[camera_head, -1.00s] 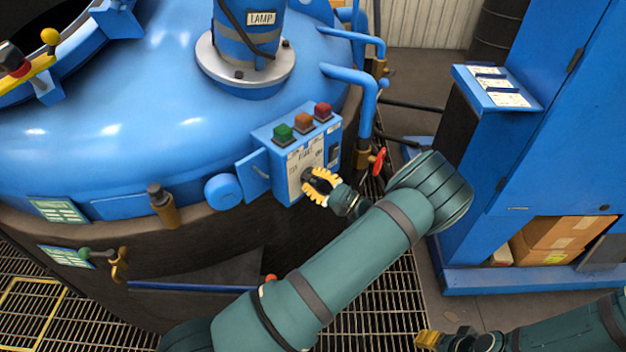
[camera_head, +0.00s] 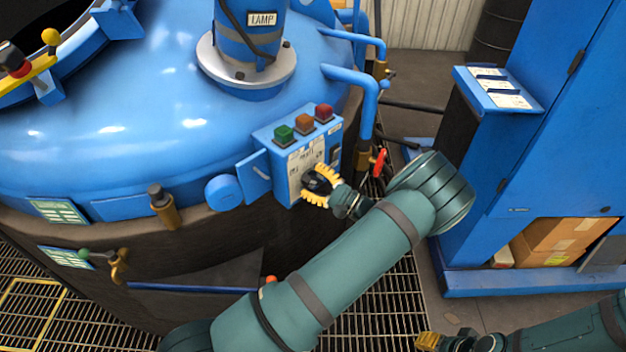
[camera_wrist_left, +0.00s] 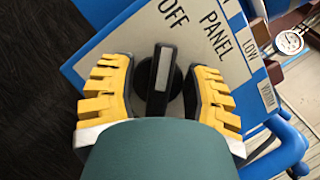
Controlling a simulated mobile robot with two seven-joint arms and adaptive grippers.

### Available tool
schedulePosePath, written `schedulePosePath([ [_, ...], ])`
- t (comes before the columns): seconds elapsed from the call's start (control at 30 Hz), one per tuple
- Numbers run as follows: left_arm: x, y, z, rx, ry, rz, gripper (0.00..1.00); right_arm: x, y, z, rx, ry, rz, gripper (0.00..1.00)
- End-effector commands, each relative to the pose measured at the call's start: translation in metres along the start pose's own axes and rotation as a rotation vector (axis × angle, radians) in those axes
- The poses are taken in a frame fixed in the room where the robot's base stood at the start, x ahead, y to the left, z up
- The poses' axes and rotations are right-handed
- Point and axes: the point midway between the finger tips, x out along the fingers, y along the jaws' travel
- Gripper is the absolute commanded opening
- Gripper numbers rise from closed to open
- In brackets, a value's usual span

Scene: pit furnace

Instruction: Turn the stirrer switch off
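The stirrer switch is a black rotary knob (camera_wrist_left: 161,82) with a pale line on its raised bar. It is on the white label face of the blue control box (camera_head: 262,140), at the side of the furnace. In the left wrist view, the bar's far end points toward the printed word OFF. My left gripper (camera_head: 321,184) is open at the box. Its yellow fingers stand on both sides of the knob, with gaps to the bar. In the head view the gripper largely hides the knob. My right gripper (camera_head: 428,340) is low at the bottom edge, its opening unclear.
Green (camera_head: 284,134), orange (camera_head: 303,122) and red (camera_head: 323,112) buttons top the control box. A blue pipe (camera_head: 367,105) and red-handled valve (camera_head: 380,160) stand close to its right. A blue cabinet (camera_head: 560,130) is farther right. Grating lies below.

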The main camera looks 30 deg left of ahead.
Motion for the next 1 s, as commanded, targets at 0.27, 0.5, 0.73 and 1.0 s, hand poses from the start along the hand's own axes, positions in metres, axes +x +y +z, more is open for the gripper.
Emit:
schedulePosePath([
  [0.27, -0.008, 0.000, 0.000, 0.000, 0.002, -0.002, 0.48, 0.000, 0.000, 0.000, 0.000, 0.000, 0.000, 0.47],
  [0.5, -0.050, 0.000, -0.001, -0.001, 0.004, -0.002, 0.48, 0.000, 0.000, 0.000, 0.000, 0.000, 0.000, 0.47],
  [0.73, -0.094, 0.000, -0.001, 0.000, 0.003, -0.001, 0.48, 0.000, 0.000, 0.000, 0.000, 0.000, 0.000, 0.47],
  [1.0, -0.118, 0.000, 0.000, 0.000, 0.000, 0.000, 0.48, 0.000, 0.000, 0.000, 0.000, 0.000, 0.000, 0.47],
])
